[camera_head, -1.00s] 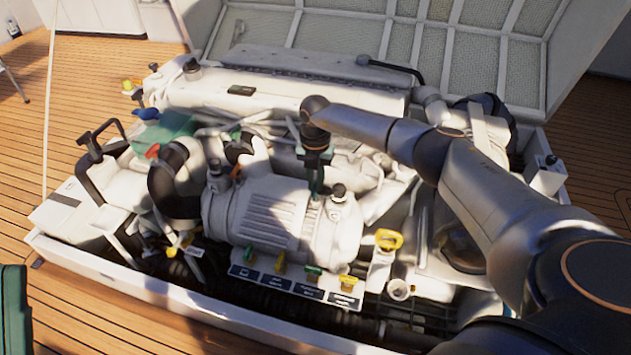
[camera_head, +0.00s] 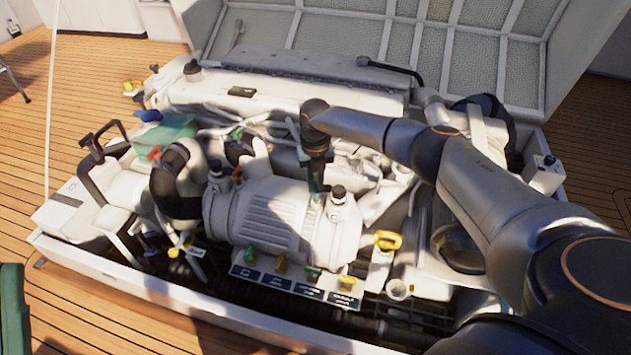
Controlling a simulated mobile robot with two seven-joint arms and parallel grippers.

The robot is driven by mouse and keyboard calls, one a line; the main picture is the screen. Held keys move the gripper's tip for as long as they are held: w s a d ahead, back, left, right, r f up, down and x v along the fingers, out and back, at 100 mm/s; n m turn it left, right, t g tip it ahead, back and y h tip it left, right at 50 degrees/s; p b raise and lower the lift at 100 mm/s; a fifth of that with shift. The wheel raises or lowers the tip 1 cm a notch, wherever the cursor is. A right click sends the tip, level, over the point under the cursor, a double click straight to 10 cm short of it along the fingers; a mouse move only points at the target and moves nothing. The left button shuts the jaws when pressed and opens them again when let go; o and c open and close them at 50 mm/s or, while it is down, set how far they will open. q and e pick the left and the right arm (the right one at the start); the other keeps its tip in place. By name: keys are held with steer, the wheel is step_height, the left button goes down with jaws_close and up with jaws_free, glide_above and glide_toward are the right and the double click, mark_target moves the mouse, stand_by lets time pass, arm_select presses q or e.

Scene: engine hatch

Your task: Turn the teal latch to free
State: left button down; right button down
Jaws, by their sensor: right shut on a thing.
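My right gripper (camera_head: 317,178) points down over the white ribbed cylinder (camera_head: 270,215), near its right end. It is shut on a small dark teal piece, which appears to be the teal latch. The fingers and wrist cover most of this piece, so its angle cannot be told. A black-capped fitting (camera_head: 338,195) stands just right of the fingertips. My left gripper is not in view.
A yellow handle (camera_head: 388,240) is to the right. A teal box (camera_head: 172,130) and black hoses are at left. The raised hatch lid (camera_head: 470,55) stands behind.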

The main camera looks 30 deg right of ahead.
mark_target(315, 187)
steer(key=n, duration=0.5)
steer(key=shift+n, duration=0.3)
steer(key=n, duration=0.6)
steer(key=shift+n+b, duration=0.3)
steer(key=c, duration=0.9)
jaws_free()
step_height(315, 187, up, 13)
steer(key=p, duration=0.5)
steer(key=shift+f, duration=0.2)
